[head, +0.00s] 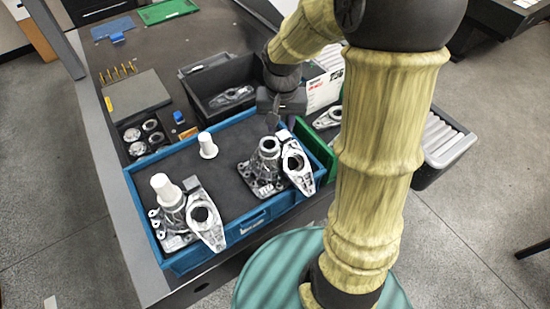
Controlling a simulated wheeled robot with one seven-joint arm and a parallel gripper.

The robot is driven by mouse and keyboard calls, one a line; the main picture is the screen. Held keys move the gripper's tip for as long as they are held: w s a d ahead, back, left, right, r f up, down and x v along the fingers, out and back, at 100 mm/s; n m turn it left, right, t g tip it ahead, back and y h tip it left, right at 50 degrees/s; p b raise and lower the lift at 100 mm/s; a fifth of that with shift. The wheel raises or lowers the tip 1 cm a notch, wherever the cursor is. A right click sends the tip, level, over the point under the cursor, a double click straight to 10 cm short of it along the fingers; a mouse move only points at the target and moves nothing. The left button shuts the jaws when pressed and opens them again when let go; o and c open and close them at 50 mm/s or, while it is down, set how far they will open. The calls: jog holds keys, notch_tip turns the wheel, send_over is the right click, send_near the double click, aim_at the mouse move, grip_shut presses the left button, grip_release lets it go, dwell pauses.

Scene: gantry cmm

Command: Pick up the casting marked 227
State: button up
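Several grey metal castings are in view, and no number 227 is readable on any of them. In the blue tray (262,217), a flanged casting with a round neck (268,160) stands right of centre, with a flat arm-like casting (297,165) against its right side. At the tray's left end, a similar flanged casting (173,212) has a white cylinder (165,187) on top, and another arm-like casting (207,222) leans beside it. My gripper (273,122) points down just above and behind the right-hand castings. Its fingers are small and dark, so its opening is unclear.
A white plug (207,146) stands in the tray's middle. A black bin (202,103) with one casting lies behind, and a green bin (318,148) to the right. Round parts (137,149), a blue block (178,117) and a grey plate (135,92) lie left. My arm hides the right side.

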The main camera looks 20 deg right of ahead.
jog(key=w+r, duration=0.1)
jog(key=w+r+m+p, duration=0.1)
jog(key=w, duration=0.1)
jog(key=w+d+r+m, duration=0.1)
jog(key=w, duration=0.1)
jog(key=shift+d+g, duration=0.1)
jog(key=shift+g, duration=0.3)
jog(key=shift+f, duration=0.1)
jog(key=p, duration=0.3)
send_over(277, 145)
jog(key=f, duration=1.2)
jog(key=shift+w+d+f, duration=0.1)
jog(key=shift+w+d, duration=0.1)
jog(key=shift+d, duration=0.1)
jog(key=shift+s+a+f+p, duration=0.15)
jog(key=shift+s+f+p, duration=0.05)
jog(key=shift+f+p, duration=0.3)
jog(key=shift+a+f+p, duration=0.1)
jog(key=shift+f+p, duration=0.5)
jog(key=shift+f, duration=1.5)
jog(key=shift+c, duration=0.2)
